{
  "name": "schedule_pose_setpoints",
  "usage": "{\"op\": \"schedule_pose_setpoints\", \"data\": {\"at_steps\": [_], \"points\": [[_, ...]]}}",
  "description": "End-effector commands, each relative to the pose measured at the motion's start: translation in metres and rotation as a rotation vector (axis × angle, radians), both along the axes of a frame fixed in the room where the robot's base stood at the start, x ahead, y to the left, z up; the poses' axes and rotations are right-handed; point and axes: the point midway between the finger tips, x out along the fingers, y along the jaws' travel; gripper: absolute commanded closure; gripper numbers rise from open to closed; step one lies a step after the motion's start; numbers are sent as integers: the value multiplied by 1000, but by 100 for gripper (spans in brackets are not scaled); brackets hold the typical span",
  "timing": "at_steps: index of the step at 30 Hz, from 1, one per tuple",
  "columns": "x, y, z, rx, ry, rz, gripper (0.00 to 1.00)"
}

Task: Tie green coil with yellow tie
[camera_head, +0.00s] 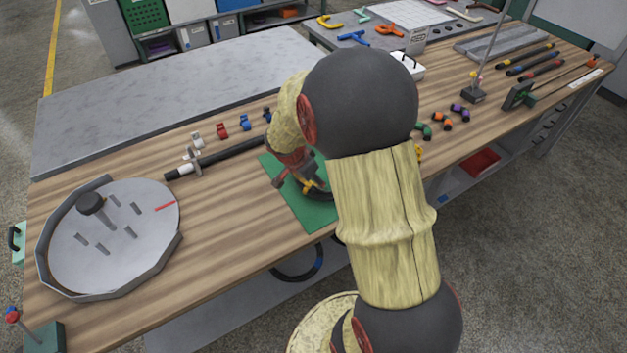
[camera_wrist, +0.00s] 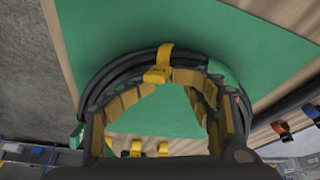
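A coil of dark hose (camera_wrist: 110,72) lies on a green mat (camera_wrist: 225,40) in the wrist view. In the head view my arm partly covers the coil and mat (camera_head: 312,210). A yellow tie (camera_wrist: 166,52) crosses the top of the coil, with its thicker end (camera_wrist: 157,75) beside my fingertips. My gripper (camera_wrist: 170,88) is over the coil, its two curved fingers leaning towards each other. Green mat shows between them. Whether the fingertips pinch the tie is unclear. In the head view my gripper (camera_head: 302,182) is low over the mat.
A round grey tray with pegs (camera_head: 120,215) stands at the left of the wooden table. A black rod (camera_head: 235,155) lies behind the mat. Small red and blue clips (camera_head: 232,127) stand behind it. Orange, green and purple clips (camera_head: 444,121) lie to the right.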

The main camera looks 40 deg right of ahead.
Motion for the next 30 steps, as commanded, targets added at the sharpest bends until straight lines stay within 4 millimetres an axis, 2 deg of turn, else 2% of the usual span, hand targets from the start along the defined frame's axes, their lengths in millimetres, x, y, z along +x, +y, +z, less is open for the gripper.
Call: {"op": "schedule_pose_setpoints", "data": {"at_steps": [1,4,12,18,24,30], "points": [[-3,6,-3,8,6,1,58],[-2,9,11,5,3,1,58],[-2,28,66,0,-3,2,58],[-3,39,96,-1,-4,2,58],[-5,44,108,0,-2,1,58],[-5,44,110,0,-1,0,58]]}}
